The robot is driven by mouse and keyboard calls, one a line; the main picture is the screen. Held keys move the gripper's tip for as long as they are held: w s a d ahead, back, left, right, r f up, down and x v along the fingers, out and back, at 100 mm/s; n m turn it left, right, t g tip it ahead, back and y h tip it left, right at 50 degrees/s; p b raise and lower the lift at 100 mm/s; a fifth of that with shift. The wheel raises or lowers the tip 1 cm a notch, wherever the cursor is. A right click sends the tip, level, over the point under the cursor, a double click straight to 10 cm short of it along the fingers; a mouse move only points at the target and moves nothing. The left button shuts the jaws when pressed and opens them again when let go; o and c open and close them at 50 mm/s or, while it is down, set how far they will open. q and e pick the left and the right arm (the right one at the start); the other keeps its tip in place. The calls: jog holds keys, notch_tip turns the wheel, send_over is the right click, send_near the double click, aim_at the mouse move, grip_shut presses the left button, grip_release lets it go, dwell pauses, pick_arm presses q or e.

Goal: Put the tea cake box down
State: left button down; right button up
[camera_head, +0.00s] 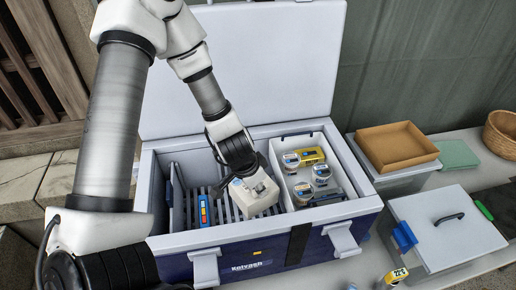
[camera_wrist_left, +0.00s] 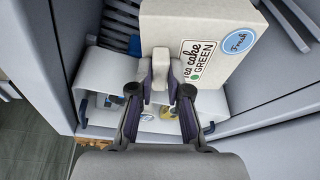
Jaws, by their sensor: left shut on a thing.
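The tea cake box (camera_head: 255,196) is a pale box, held inside the open cool box (camera_head: 262,238) over its slatted floor, left of the white inner tray. In the left wrist view the tea cake box (camera_wrist_left: 210,45) shows its "tea cake GREEN" label and a blue round sticker. My left gripper (camera_head: 243,178) reaches down from above, and its fingers (camera_wrist_left: 160,85) are shut on the box's near edge. Whether the box touches the slatted floor is hard to tell. My right gripper is not in view.
The white tray (camera_head: 318,208) holds several jars and a yellow pack. A blue item with coloured buttons (camera_head: 204,210) stands left of the box. The cool box's lid (camera_head: 290,60) is raised behind. A lidded grey box (camera_head: 440,228) and a brown tray (camera_head: 396,147) are at right.

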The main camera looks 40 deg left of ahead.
aim_at(250, 200)
pick_arm(q)
notch_tip(250, 200, down, 12)
jog(key=b, duration=0.5)
jog(key=shift+s+d+r+b, duration=0.1)
jog(key=shift+s+r+b, duration=0.05)
jog(key=shift+r+b, duration=0.15)
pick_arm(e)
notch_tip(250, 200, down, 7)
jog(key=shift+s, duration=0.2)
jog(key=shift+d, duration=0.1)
pick_arm(q)
jog(key=shift+f, duration=0.2)
jog(key=c, duration=1.1)
grip_release()
jog(key=shift+c, duration=0.2)
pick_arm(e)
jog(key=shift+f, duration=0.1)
pick_arm(q)
jog(key=shift+r, duration=0.1)
jog(key=shift+r, duration=0.35)
jog(key=p+v, duration=0.3)
jog(key=v, duration=0.2)
jog(key=p+v, duration=0.4)
jog(key=v, duration=0.2)
jog(key=shift+s+r+p, duration=0.25)
jog(key=shift+s+p, duration=0.05)
jog(key=shift+s, duration=0.05)
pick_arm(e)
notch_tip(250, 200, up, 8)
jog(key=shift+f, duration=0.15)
